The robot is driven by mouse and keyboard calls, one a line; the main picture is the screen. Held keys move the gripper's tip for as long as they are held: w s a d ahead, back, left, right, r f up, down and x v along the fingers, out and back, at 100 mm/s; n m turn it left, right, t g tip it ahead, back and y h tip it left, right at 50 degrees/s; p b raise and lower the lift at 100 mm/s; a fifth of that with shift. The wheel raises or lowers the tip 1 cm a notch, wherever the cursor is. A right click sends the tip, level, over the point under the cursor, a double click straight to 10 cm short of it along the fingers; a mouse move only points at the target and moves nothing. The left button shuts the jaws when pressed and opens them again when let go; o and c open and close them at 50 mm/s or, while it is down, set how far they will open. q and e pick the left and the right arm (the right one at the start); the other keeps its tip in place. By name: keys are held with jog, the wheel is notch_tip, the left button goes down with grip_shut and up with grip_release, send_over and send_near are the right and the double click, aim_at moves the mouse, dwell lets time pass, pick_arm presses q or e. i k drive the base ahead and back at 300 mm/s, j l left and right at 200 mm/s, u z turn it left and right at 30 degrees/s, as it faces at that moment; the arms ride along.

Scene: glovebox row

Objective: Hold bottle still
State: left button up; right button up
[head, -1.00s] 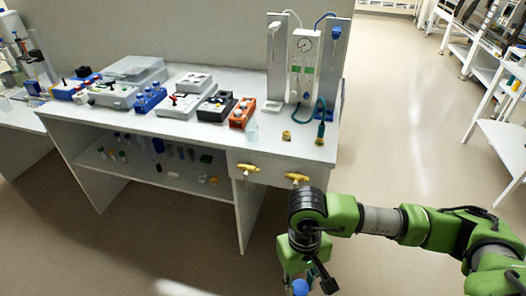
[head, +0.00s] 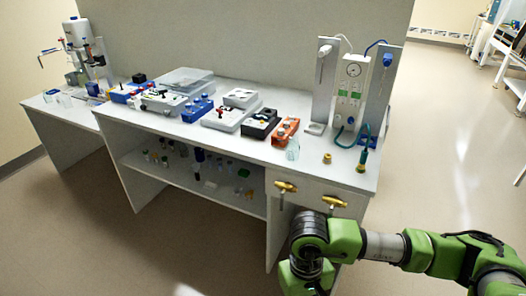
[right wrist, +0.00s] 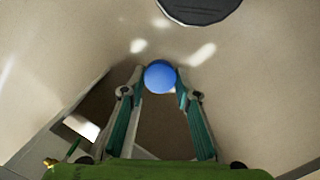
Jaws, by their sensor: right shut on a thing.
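In the right wrist view, my right gripper (right wrist: 160,80) is shut on a blue round thing (right wrist: 159,76) held between its fingertips over the floor. Only its rounded blue face shows, so I cannot tell whether it is the bottle or its cap. In the head view my right wrist is low in front of the bench, and its fingers and the blue thing are below the picture's edge. My left gripper is in neither view.
A white bench (head: 250,150) carries several boxed instruments, a clear beaker (head: 292,149) and a gauge panel (head: 352,92). Its front has yellow valve handles (head: 334,202). A lower shelf (head: 190,180) holds small vials. Another bench with equipment stands at left. The floor (head: 440,150) at right is clear.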

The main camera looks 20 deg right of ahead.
aim_at(291, 153)
jog(key=u, duration=0.95)
jog(key=k+l, duration=0.1)
jog(key=l, duration=0.45)
jog(key=k+l, duration=0.1)
jog(key=l, duration=1)
jog(key=k+l, duration=0.15)
jog(key=l, duration=0.4)
jog(key=k+l, duration=0.1)
jog(key=l, duration=0.45)
jog(key=k+l, duration=0.1)
jog(key=l, duration=0.45)
jog(key=k+l, duration=0.1)
jog(key=l, duration=0.4)
